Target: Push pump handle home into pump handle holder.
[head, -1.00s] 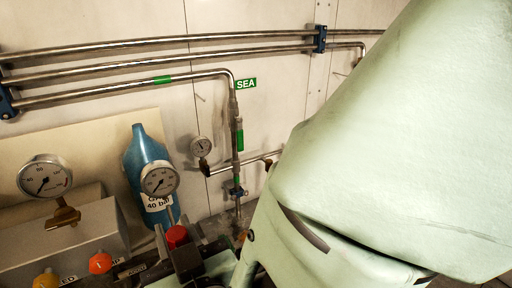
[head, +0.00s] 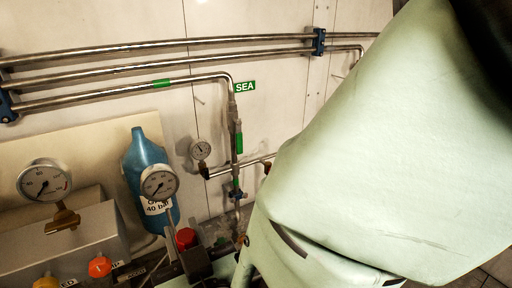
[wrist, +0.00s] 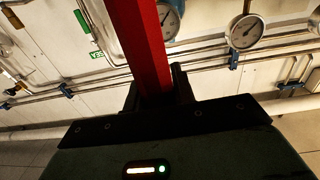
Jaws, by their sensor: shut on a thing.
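The pump handle is a red bar (wrist: 138,40) in the wrist view, running up from my gripper (wrist: 158,88) to the top edge. The black fingers are shut on it, one on each side. In the head view a round red end (head: 186,238) shows beside dark blocks at the bottom, left of my pale green arm; it looks like part of the same handle, though I cannot be sure. I cannot make out the pump handle holder in either view, nor whether the handle touches it. My arm hides much of the right side.
A blue bottle (head: 139,163) and a gauge (head: 159,183) stand left of the red end. A grey box (head: 62,243) with an orange knob (head: 100,266) and another gauge (head: 44,181) is at left. Steel pipes (head: 120,68) run along the wall.

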